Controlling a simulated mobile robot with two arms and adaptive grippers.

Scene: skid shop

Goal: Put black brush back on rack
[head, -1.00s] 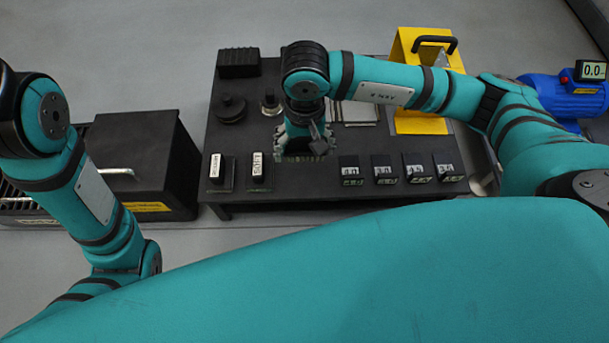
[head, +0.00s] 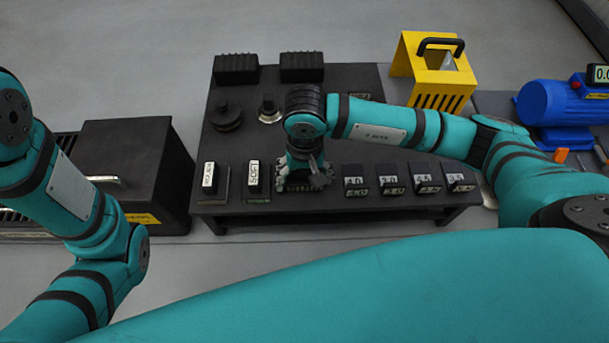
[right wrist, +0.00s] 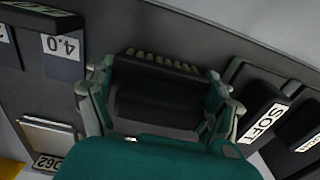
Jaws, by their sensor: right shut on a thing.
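My right gripper (head: 305,182) is shut on a black block-shaped brush, close over the front part of the dark bench. In the right wrist view the brush (right wrist: 158,88) lies between the two fingers (right wrist: 160,105), with a row of pale tufts along its far edge. It is level with the row of labelled black pieces, between the SOFT piece (head: 254,177) and the 4.0 block (head: 355,181). I cannot tell whether it touches the bench. No separate rack stands out clearly. My left arm is at the left edge; its gripper is not visible.
Two ribbed black blocks (head: 236,69) (head: 301,66) lie at the bench's (head: 222,150) back. A round black knob (head: 225,115) stands behind the labelled pieces. A yellow stand (head: 432,70) and a blue motor (head: 552,108) are right; a black box (head: 135,165) is left.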

